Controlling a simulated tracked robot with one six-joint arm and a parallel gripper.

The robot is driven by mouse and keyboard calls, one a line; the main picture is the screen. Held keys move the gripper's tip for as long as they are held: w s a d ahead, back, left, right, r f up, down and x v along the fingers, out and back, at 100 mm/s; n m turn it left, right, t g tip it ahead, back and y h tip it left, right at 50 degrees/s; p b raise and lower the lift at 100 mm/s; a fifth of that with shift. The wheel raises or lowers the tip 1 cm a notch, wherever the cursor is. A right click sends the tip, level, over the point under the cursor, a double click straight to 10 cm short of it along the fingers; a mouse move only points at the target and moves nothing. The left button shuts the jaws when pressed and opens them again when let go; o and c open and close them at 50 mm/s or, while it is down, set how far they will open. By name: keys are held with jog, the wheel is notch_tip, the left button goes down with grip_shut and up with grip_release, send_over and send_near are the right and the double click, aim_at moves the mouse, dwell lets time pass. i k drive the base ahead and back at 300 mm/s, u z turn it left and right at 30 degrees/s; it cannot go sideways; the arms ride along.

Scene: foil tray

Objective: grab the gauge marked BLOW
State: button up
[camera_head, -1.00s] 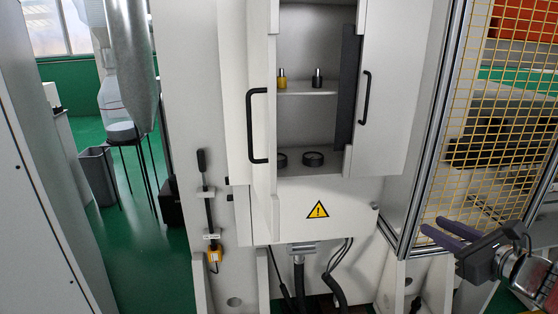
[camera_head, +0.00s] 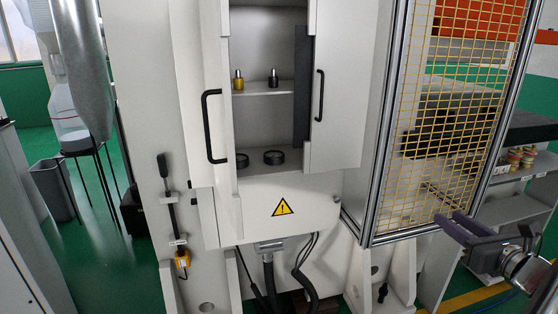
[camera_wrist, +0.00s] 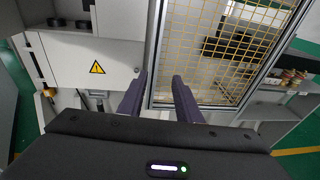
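No marking reading BLOW can be made out in either view, so I cannot tell which thing is that gauge. An open white cabinet (camera_head: 262,186) holds two dark round ring-like pieces, one at the left (camera_head: 241,160) and one at the right (camera_head: 274,157), on its lower floor. They also show at the top left of the wrist view (camera_wrist: 70,23). My gripper (camera_head: 462,228) is at the lower right of the head view, in front of the yellow mesh guard and well apart from the cabinet. Its two purple fingers are spread and empty in the wrist view (camera_wrist: 158,82).
A yellow-capped cylinder (camera_head: 239,82) and a dark one (camera_head: 273,78) stand on the upper shelf. The yellow mesh guard (camera_head: 440,120) is right of the cabinet. Shelving with stacked reddish-and-tan round items (camera_head: 520,157) stands far right.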

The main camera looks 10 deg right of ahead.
aim_at(270, 157)
jog(key=z, duration=0.55)
jog(key=k, duration=1.3)
jog(key=z, duration=0.15)
jog(key=i, duration=0.7)
jog(key=u, duration=1.15)
jog(key=i, duration=1.45)
jog(key=u, duration=0.15)
